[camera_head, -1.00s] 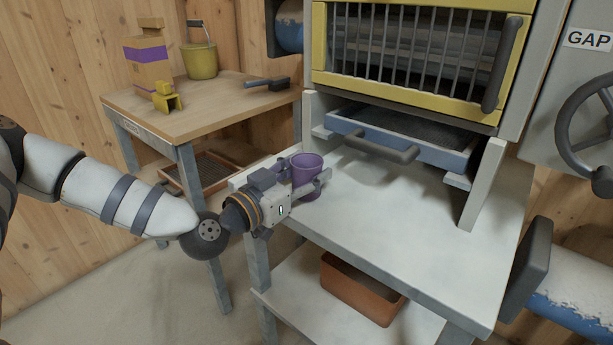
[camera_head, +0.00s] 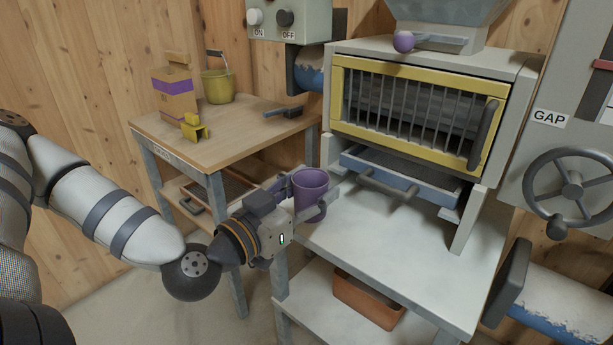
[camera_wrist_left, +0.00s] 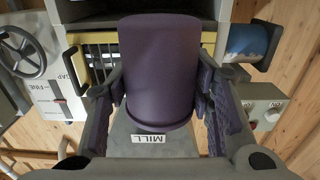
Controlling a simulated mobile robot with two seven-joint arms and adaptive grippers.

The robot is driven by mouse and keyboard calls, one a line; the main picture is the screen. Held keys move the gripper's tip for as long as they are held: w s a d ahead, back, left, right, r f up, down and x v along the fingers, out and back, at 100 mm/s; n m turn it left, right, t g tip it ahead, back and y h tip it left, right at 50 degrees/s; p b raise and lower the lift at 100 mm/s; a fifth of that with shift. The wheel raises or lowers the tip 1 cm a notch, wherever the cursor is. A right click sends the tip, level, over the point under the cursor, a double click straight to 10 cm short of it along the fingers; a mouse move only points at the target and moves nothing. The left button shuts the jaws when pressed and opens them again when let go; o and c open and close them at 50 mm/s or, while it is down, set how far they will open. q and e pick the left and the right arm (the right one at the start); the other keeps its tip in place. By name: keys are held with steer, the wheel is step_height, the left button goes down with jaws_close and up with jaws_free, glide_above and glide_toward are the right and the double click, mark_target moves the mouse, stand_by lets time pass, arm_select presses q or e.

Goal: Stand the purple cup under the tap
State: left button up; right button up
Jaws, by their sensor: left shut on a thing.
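The purple cup (camera_head: 309,188) is upright in the head view, at the left end of the grey machine's white table. My left gripper (camera_head: 307,200) is shut on it, with a finger on each side. In the left wrist view the cup (camera_wrist_left: 160,72) fills the middle between the two fingers of the gripper (camera_wrist_left: 160,105). The cup seems to be held above the table, though its base is partly hidden by the gripper. No tap can be made out for certain. My right gripper is not in view.
A blue tray (camera_head: 352,163) with a dark handle sits under the yellow barred door (camera_head: 338,95). The white table top (camera_head: 400,235) is clear. A handwheel (camera_head: 572,187) is at the right.

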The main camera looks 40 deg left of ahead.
arm_select(q)
steer(key=shift+s+d, duration=0.1)
steer(key=shift+s, duration=0.25)
steer(key=s+d+f+m+g+h, duration=0.1)
steer(key=s+d+f+m+h, duration=0.1)
steer(key=d, duration=0.3)
steer(key=s+d+f+m+g+h, duration=0.1)
steer(key=s+d+f+m+h, duration=0.1)
steer(key=d+f+h, duration=0.2)
steer(key=shift+s+d+f+m+h, duration=0.2)
steer(key=shift+s+d+m+h, duration=0.2)
steer(key=shift+h, duration=0.2)
